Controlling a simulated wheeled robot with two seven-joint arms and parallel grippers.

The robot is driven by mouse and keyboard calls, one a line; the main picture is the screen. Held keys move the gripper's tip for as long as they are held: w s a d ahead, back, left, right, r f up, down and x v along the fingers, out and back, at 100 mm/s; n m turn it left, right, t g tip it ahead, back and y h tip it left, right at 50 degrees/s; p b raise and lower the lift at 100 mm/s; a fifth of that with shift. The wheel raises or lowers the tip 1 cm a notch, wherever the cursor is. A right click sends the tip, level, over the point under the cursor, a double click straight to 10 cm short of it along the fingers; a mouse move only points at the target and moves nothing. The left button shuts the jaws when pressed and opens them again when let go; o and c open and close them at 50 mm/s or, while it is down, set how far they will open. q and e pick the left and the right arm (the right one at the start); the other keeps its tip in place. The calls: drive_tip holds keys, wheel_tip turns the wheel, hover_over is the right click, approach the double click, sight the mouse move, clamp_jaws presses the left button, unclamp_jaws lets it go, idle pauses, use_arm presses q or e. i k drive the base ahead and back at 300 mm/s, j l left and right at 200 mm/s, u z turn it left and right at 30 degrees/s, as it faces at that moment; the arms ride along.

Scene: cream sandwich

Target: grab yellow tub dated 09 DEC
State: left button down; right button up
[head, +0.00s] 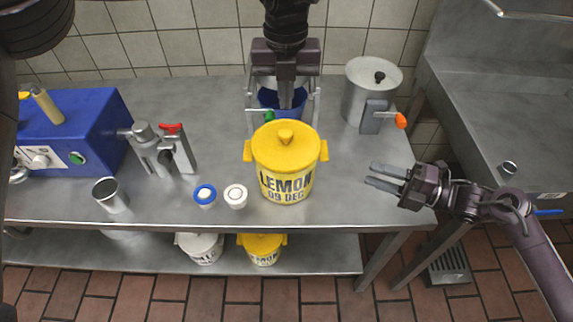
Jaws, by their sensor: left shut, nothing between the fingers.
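The yellow tub (285,165) stands upright on the steel counter, with its yellow lid on and a side handle at each side. Its front reads "LEMON 09 DEC". My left gripper (286,103) points down behind the tub, apart from its lid, shut and empty. My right gripper (369,174) is open and empty to the right of the tub. Its fingers point left toward the tub, with a clear gap between. A second yellow tub (262,250) sits on the lower shelf; its label is partly hidden and I cannot read a date.
A blue container in a metal frame (252,119) stands behind the tub. A steel pot (367,88) is at back right. Two small round pots, one blue-rimmed (205,195) and one white (236,196), stand left of the tub. A blue machine (85,130) is farther left.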

sight(283, 189)
drive_tip(key=k, duration=1)
